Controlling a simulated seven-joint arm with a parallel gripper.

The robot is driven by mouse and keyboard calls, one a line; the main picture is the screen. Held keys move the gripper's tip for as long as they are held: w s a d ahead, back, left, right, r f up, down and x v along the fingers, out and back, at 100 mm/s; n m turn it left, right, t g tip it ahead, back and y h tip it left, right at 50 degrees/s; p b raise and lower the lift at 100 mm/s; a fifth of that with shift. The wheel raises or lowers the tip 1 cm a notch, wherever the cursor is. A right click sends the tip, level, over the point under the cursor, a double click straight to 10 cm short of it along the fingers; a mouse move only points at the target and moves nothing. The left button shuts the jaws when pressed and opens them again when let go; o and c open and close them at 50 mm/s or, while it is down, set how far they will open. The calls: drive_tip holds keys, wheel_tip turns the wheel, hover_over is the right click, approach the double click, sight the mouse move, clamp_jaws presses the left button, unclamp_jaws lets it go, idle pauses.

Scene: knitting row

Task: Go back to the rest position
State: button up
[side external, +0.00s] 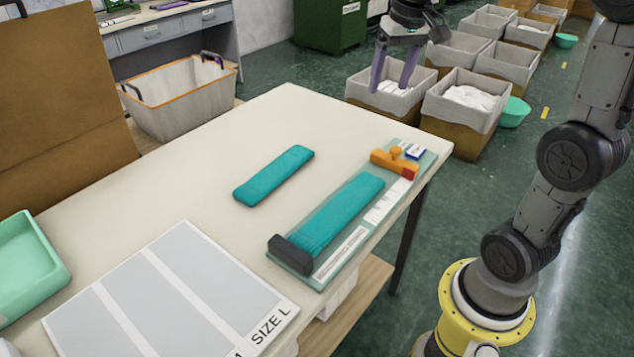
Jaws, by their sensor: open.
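My gripper (393,78) is at the top of the side external view, its two purple-grey fingers pointing down and apart, with nothing between them. It hangs in the air beyond the far end of the table, in front of the bins in the picture. A teal folded knit piece (273,175) lies alone on the white table (210,160). A second teal piece (330,215) lies on a pale green board (316,281) along the table's right edge.
The board also carries a dark block (290,254), an orange tool (395,160) and white strips. A grey sizing mat (165,295) and a green tray (25,265) lie at the near left. Several lined bins (465,105) stand on the floor beyond the table.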

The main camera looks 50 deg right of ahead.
drive_tip(key=s+a+r+n+t, duration=0.1)
drive_tip(key=s+a+r+n, duration=0.1)
drive_tip(key=s+a, duration=0.4)
drive_tip(key=s+a+f+n+t, duration=0.2)
drive_tip(key=s+a+f+n, duration=0.2)
drive_tip(key=s+a+f, duration=0.3)
drive_tip(key=s+f, duration=0.1)
drive_tip(key=s, duration=0.2)
drive_tip(key=shift+a+t+y, duration=0.25)
drive_tip(key=shift+t+y, duration=0.05)
drive_tip(key=shift+y, duration=0.1)
